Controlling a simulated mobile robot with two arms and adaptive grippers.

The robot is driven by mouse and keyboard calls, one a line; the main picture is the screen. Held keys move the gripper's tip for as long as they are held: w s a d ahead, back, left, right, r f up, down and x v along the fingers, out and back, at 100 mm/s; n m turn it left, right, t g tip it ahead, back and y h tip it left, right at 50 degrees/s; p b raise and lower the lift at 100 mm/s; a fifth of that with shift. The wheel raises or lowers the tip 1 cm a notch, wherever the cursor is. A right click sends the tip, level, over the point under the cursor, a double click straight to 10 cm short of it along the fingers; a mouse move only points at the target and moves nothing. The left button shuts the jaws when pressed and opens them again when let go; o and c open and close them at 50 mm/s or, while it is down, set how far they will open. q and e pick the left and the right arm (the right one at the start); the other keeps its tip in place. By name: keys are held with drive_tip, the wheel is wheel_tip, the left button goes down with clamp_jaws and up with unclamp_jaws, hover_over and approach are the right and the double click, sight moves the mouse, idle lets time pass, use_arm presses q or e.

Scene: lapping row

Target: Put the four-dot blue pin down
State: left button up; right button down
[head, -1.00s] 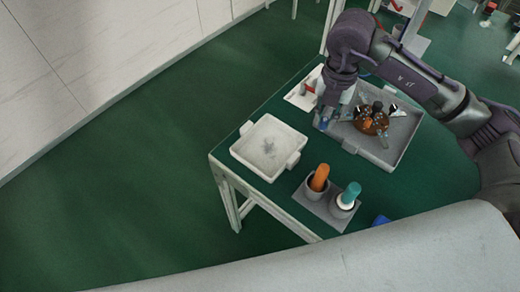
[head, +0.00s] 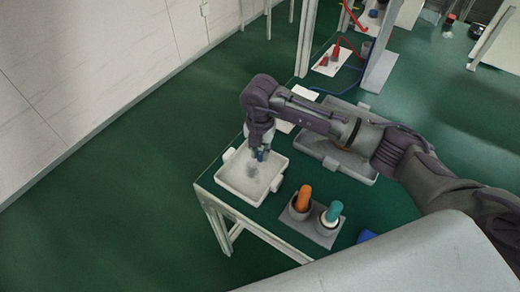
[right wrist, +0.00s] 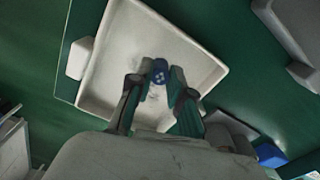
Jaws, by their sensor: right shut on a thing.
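The blue pin (right wrist: 159,72) with white dots on its end is between the fingertips of my right gripper (right wrist: 157,84) in the right wrist view. My right gripper (head: 261,154) is shut on it, over the white tray (head: 228,182) in the head view. The tray's rim also shows in the right wrist view (right wrist: 190,42). I cannot tell whether the pin touches the tray floor. My left gripper is not in view.
A grey holder plate (head: 318,236) bears an orange-topped piece (head: 302,197) and a teal-topped piece (head: 334,211). A blue object (head: 366,236) lies at the table's near edge.

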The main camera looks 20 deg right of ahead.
sight(260, 154)
drive_tip(key=shift+f, duration=0.15)
drive_tip(key=shift+f, duration=0.1)
drive_tip(key=c, duration=1.1)
unclamp_jaws()
drive_tip(key=shift+r, duration=0.3)
wheel_tip(260, 154, up, 12)
drive_tip(key=shift+f+b, duration=0.1)
drive_tip(key=shift+b, duration=0.75)
drive_tip(key=shift+f, duration=0.1)
